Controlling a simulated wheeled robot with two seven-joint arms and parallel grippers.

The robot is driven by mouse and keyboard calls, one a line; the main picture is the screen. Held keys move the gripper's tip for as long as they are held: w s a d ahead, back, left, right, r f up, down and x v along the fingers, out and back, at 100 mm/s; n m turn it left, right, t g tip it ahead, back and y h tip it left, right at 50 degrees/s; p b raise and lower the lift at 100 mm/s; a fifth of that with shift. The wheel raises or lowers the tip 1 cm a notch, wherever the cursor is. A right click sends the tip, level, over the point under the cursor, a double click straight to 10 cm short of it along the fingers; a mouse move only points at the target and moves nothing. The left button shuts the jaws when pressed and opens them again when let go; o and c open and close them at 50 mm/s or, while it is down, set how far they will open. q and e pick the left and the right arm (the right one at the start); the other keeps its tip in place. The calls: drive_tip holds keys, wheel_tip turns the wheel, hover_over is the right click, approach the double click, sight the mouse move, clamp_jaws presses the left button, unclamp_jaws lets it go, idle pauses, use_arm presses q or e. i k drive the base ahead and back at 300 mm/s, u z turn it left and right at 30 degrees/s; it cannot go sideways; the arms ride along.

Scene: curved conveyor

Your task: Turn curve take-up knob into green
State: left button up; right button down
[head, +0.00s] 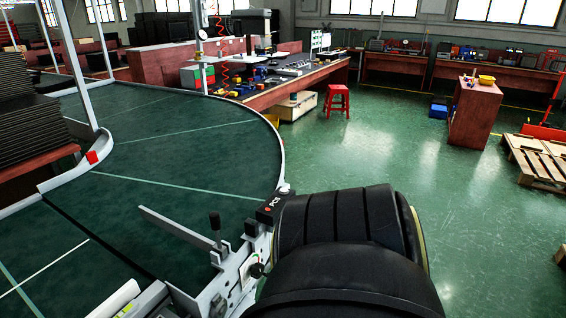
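A small black knob (257,270) sits on a pale plate on the outer side of the curved conveyor's frame, at the bottom middle of the head view. It appears to be the curve take-up knob. The plate's coloured zones are too small to read, so I cannot tell where the knob points. The curved conveyor (190,150) has a dark green belt with pale lines. My large black arm link fills the bottom centre, just right of the knob, and hides part of the frame. Neither gripper's fingers show.
A black labelled box (270,208) sits at the belt's outer edge. A red stool (336,101), a wooden cabinet (474,115) and pallets (540,158) stand farther off.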

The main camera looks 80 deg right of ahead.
sight(257, 270)
drive_tip(key=z, duration=3.6)
